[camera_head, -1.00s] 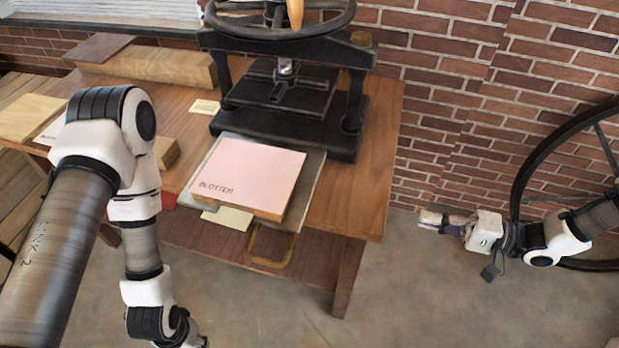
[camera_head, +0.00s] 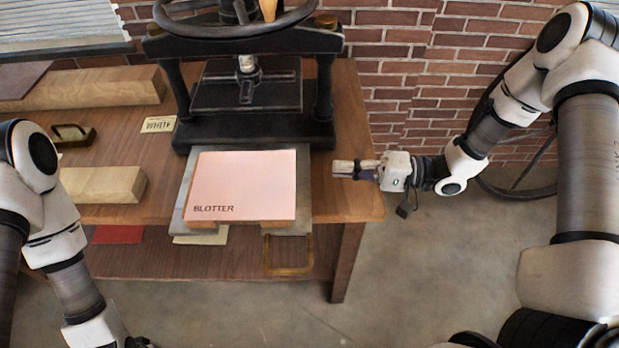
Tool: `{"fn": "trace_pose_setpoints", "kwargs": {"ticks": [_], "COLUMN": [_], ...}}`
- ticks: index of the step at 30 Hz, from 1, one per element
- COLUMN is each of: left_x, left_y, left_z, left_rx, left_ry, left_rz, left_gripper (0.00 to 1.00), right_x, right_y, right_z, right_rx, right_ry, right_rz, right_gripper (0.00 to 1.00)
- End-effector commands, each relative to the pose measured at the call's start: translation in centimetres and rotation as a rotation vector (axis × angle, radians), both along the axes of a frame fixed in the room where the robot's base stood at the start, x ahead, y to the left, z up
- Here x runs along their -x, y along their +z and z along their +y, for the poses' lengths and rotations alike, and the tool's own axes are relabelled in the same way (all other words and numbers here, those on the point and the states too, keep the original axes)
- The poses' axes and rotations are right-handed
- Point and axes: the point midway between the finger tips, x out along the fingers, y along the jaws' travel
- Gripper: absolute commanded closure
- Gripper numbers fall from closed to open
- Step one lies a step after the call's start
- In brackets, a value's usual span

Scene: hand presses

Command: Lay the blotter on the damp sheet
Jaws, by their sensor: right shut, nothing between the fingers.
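The blotter (camera_head: 243,182) is a pink sheet marked BLOTTER. No damp sheet can be made out; anything under the blotter is hidden. My right gripper (camera_head: 345,168) is shut and empty, pointing left, to the right of the blotter and apart from it in the picture.
The wooden table (camera_head: 362,197) carries a long beam (camera_head: 100,90), a shorter wood block (camera_head: 103,184), a dark handled tool (camera_head: 75,134) and a small card (camera_head: 158,124). A brass-coloured loop (camera_head: 288,270) hangs at the front. Open floor lies right of the table.

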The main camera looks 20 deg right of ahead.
Motion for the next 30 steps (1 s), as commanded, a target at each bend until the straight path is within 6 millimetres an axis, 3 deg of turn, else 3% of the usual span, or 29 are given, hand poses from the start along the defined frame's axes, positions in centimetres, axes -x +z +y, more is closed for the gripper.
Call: {"fn": "trace_pose_setpoints", "kwargs": {"ticks": [5, 10, 23, 30], "left_x": [0.0, 0.0, 0.0, 0.0], "left_y": [-0.1, 0.4, 0.4, 0.5], "left_z": [0.0, 0.0, 0.0, 0.0], "left_rx": [0.0, 0.0, 0.0, 0.0], "left_ry": [0.0, 0.0, 0.0, 0.0], "left_rz": [0.0, -0.001, 0.0, 0.0], "left_gripper": [0.6, 0.6, 0.6, 0.6], "right_x": [-1.3, 0.0, 0.4, 1.0], "right_y": [-0.1, 0.1, 0.0, 0.0], "right_z": [3.8, 6.2, 7.0, 8.5], "right_rx": [0.004, 0.001, 0.0, 0.001], "right_ry": [0.006, 0.003, -0.001, 0.0], "right_rz": [0.001, 0.004, 0.0, 0.0], "right_gripper": [1.0, 1.0, 1.0, 1.0]}}
